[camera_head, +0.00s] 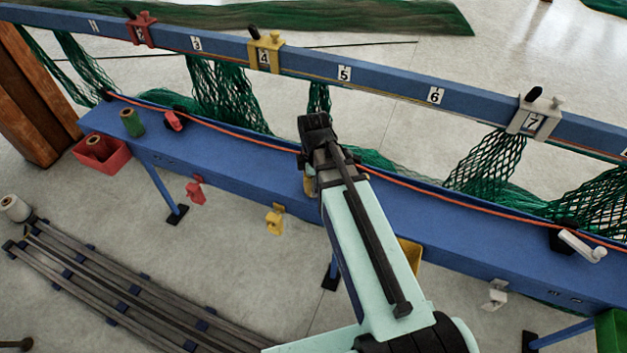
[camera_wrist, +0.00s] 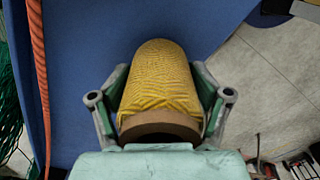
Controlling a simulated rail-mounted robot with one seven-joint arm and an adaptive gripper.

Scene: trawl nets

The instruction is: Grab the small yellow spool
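The small yellow spool (camera_wrist: 160,78) has yellow thread on a brown core. In the wrist view it lies between the two fingers of my gripper (camera_wrist: 162,92), with its brown end towards the camera. The green finger pads lie flush along both sides of the spool, with no clear gap. In the head view my gripper (camera_head: 309,182) is over the blue shelf (camera_head: 230,150), in front of the orange rope. Only a bit of yellow shows beside the gripper there; my arm hides the rest.
A numbered blue rail (camera_head: 390,82) with hanging green nets (camera_head: 225,92) runs behind the shelf. A green spool (camera_head: 131,122) and a red bin (camera_head: 100,152) are at the left. An orange rope (camera_wrist: 38,70) runs along the shelf's back. A yellow bin (camera_head: 409,254) shows beside my arm.

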